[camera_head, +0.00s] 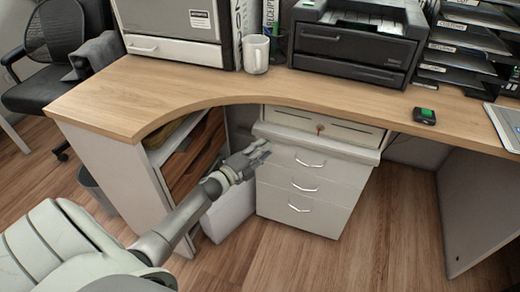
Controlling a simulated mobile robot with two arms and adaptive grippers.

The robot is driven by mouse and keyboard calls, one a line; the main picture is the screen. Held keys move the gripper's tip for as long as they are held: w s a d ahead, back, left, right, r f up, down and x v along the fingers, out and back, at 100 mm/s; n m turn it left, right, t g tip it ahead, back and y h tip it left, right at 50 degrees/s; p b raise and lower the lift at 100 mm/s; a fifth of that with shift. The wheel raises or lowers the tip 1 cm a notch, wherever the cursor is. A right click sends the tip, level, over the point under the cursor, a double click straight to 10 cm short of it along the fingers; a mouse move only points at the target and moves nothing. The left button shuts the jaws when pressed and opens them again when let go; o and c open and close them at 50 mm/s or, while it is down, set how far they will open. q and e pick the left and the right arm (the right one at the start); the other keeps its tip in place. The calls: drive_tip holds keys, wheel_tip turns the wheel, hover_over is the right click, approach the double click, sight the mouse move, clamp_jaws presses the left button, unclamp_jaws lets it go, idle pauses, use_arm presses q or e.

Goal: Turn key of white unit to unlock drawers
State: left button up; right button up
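The white unit (330,188) stands under the wooden counter, with three handled drawers, all shut. A small key (319,128) with a reddish head sits in the pale upper front panel, just above the unit's projecting ledge. It is too small to tell which way it is turned. My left gripper (264,153) is at the left edge of the unit's front, lower than the key and to its left, apart from it. No object shows in it, but whether its fingers are open or shut is unclear. My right gripper is out of view.
The wooden counter (190,92) overhangs the unit. A white mug (256,54), a black printer (355,45) and a small dark device (425,116) stand on it. A light bin (230,212) stands left of the unit. The floor before the drawers is clear.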

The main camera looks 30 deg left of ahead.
use_arm(q)
drive_tip(key=s+a, duration=0.2)
drive_tip(key=s, duration=1)
drive_tip(key=shift+w+d, duration=0.1)
drive_tip(key=shift+d, duration=0.05)
idle(0.3)
